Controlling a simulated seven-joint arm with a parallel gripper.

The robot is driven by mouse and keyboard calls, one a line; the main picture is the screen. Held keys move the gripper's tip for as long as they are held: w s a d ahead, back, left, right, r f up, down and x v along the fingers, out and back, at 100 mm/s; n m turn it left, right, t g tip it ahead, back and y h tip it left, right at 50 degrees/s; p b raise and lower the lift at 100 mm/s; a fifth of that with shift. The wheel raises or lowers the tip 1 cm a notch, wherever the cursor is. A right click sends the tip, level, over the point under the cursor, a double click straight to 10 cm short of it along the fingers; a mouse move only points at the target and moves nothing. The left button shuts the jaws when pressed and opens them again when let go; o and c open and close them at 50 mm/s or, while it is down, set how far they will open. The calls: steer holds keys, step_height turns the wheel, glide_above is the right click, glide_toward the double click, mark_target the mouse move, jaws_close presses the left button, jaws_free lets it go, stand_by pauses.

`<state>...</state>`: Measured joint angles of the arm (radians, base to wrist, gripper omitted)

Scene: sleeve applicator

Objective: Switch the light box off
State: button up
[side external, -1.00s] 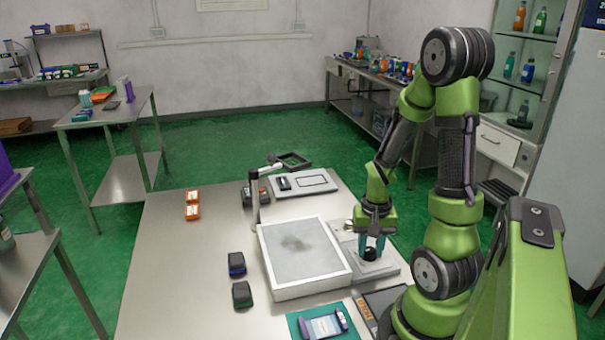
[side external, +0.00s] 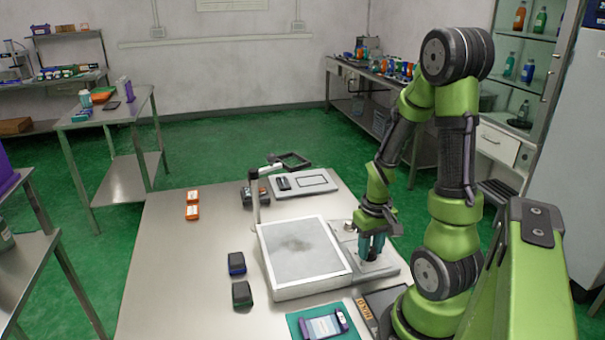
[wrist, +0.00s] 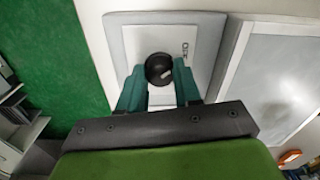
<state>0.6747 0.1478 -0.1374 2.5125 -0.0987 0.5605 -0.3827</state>
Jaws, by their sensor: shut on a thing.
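The light box (side external: 304,250) lies on the steel table in the side view, a pale grey panel in a white frame with a darker smudge near its middle. It also shows at the right of the wrist view (wrist: 279,75). A grey control plate (side external: 386,270) adjoins its right side. On this plate is a round black knob (wrist: 159,68), seen in the wrist view between my teal fingers. My gripper (side external: 370,256) points down and is shut on the knob. Small lettering beside the knob is too blurred to read.
A thin post with a square frame (side external: 290,160) stands behind the light box. The table's left part is mostly clear.

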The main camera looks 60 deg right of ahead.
steer(key=o, duration=1)
steer(key=shift+o, duration=0.2)
step_height(320, 180, up, 17)
steer(key=w+a+r+n+t+y, duration=0.1)
steer(key=w+a+r+t, duration=0.1)
steer(key=a, duration=0.8)
steer(key=w+a+r+n+t+y, duration=0.1)
steer(key=w+a+t, duration=0.4)
steer(key=a, duration=0.5)
steer(key=shift+a+r+n, duration=0.35)
steer(key=shift+r+n, duration=0.15)
steer(key=shift+r, duration=0.4)
